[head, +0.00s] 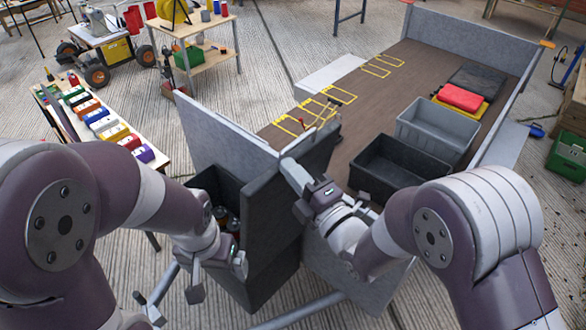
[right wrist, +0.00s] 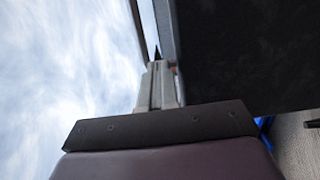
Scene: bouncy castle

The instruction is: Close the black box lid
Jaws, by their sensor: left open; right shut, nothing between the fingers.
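The black box (head: 262,285) stands at the front middle in the head view, with its dark opening on the left and some bottles (head: 222,214) inside. Its lid (head: 268,205) stands raised, roughly upright, along the box's right side. My right gripper (head: 288,166) is shut and empty on the lid's right side, close to its upper edge; I cannot tell if it touches. In the right wrist view its fingers (right wrist: 157,85) are together beside a dark panel (right wrist: 250,50), which seems to be the lid. My left gripper (head: 218,277) is open and empty, low at the box's near left side.
A grey-walled bed with a brown floor (head: 350,105) lies behind the lid, holding a black crate (head: 395,180) and a grey crate (head: 440,128). A grey panel (head: 215,130) rises behind the box. A table with colourful items (head: 98,115) is on the left.

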